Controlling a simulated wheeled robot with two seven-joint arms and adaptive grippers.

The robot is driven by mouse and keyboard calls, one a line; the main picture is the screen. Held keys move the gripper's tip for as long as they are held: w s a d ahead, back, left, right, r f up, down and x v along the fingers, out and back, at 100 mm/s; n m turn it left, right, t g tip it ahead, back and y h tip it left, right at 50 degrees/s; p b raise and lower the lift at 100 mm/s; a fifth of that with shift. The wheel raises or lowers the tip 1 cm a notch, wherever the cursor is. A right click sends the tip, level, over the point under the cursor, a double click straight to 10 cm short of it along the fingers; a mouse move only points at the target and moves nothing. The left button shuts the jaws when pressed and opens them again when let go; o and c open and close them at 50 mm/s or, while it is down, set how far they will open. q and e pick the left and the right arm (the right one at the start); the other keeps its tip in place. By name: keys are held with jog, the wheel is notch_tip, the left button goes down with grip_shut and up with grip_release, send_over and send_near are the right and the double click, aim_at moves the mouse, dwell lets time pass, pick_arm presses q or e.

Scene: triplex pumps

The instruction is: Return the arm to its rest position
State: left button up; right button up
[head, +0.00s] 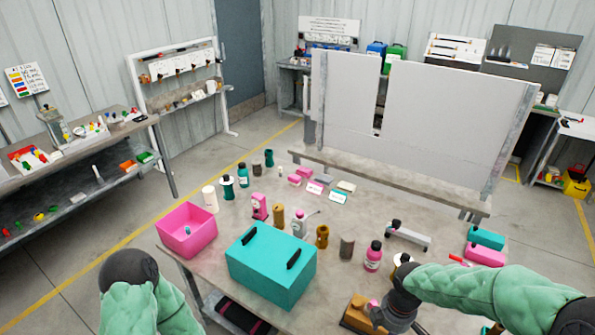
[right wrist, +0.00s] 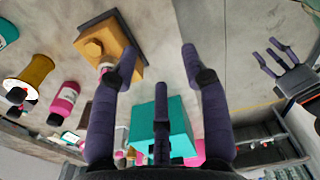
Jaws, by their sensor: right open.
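My right arm comes in from the right in the head view, and its gripper (head: 388,316) is low over the table's near edge. In the right wrist view the right gripper (right wrist: 158,62) has its fingers spread with nothing between them. An orange-brown block with a knob (right wrist: 118,48) lies beside its left finger, and also shows in the head view (head: 355,318). My left arm shows at the lower left of the head view, its gripper out of frame. A dark gripper, likely my left (right wrist: 278,62), shows at the right of the right wrist view with fingers spread, apart from objects.
A teal box (head: 270,275) with black handles and a pink bin (head: 187,230) stand on the grey table (head: 400,215). A pink bottle (head: 373,256), a grey cylinder (head: 347,247) and a brown spool (head: 322,237) stand near the right arm. A white panel (head: 450,120) stands behind.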

jog(key=s+a+f+m+y+b, duration=0.1)
jog(key=s+a+f+m+b, duration=0.2)
jog(key=f, duration=0.7)
jog(key=s+a+f+m+y+b, duration=0.1)
jog(key=s+a+f+m, duration=0.3)
jog(key=f+m, duration=0.4)
jog(key=s+a+f+m+y+b, duration=0.1)
jog(key=s+a+f+m+b, duration=0.3)
jog(key=f, duration=0.9)
jog(key=shift+s+a+m+b, duration=0.3)
jog(key=shift+a+m, duration=0.5)
jog(key=shift+a, duration=0.25)
